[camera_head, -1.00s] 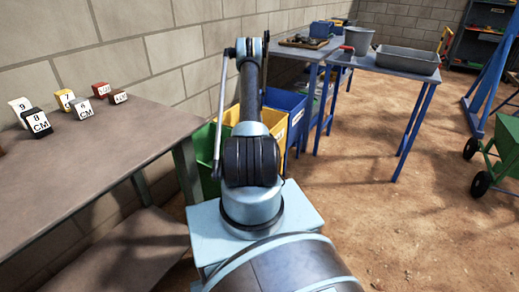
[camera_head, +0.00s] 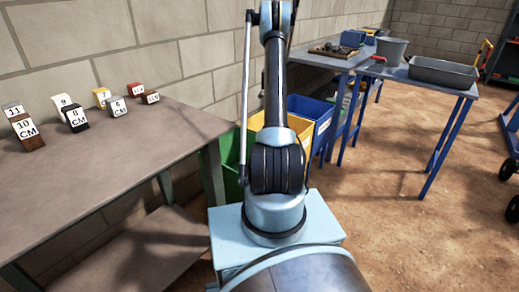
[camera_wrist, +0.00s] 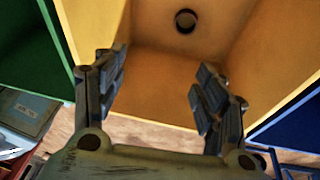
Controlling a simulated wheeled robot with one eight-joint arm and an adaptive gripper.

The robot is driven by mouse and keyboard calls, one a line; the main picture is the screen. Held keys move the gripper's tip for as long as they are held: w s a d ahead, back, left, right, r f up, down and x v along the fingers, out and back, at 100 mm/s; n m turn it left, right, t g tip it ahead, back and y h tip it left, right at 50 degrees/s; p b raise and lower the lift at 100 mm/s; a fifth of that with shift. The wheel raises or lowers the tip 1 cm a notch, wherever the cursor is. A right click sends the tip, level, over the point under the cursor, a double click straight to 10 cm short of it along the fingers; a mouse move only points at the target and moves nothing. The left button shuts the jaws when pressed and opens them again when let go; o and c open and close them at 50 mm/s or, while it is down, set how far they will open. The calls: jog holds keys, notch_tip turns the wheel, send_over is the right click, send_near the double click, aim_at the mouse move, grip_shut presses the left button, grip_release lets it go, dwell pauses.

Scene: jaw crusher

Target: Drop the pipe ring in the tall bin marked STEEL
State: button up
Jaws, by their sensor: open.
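My gripper (camera_wrist: 158,105) is open and empty in the wrist view, over the mouth of a yellow bin (camera_wrist: 135,60). A small dark round thing with a darker centre (camera_wrist: 185,20) shows inside the yellow bin, apart from my fingers; it looks like the pipe ring. The yellow bin also shows in the head view (camera_head: 257,122), between a green bin (camera_head: 232,165) and a blue bin (camera_head: 308,112), partly behind my arm. I cannot read a STEEL mark on any bin. My gripper is hidden in the head view.
A brown table (camera_head: 110,185) on the left carries several numbered blocks (camera_head: 75,115). A blue-legged table (camera_head: 400,72) at the back right holds a grey bucket (camera_head: 390,50) and a grey tray (camera_head: 443,72). The dirt floor (camera_head: 400,230) at the right is open.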

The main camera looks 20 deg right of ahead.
jog(key=s+a+r+n+t, duration=0.1)
jog(key=s+a+r+n, duration=0.6)
jog(key=s+r, duration=0.45)
jog(key=s+a+r+n+t, duration=0.2)
jog(key=s+a+r+n, duration=0.5)
jog(key=s+r, duration=0.45)
jog(key=s+a+f+n+t, duration=0.1)
jog(key=s+a+f+n, duration=0.1)
jog(key=s+n, duration=0.3)
jog(key=s+a+f+n, duration=0.2)
jog(key=s+a+n, duration=0.2)
jog(key=s, duration=1)
jog(key=s+a+f+n+t, duration=0.1)
jog(key=s+a+f+n, duration=0.1)
jog(key=s+n, duration=0.4)
jog(key=s+a, duration=0.1)
jog(key=s, duration=0.2)
jog(key=shift+s+a+f+t+y, duration=0.2)
jog(key=shift+t+y, duration=0.1)
jog(key=shift+y, duration=0.1)
jog(key=shift+w+f, duration=0.25)
jog(key=shift+w, duration=0.3)
jog(key=shift+o, duration=0.2)
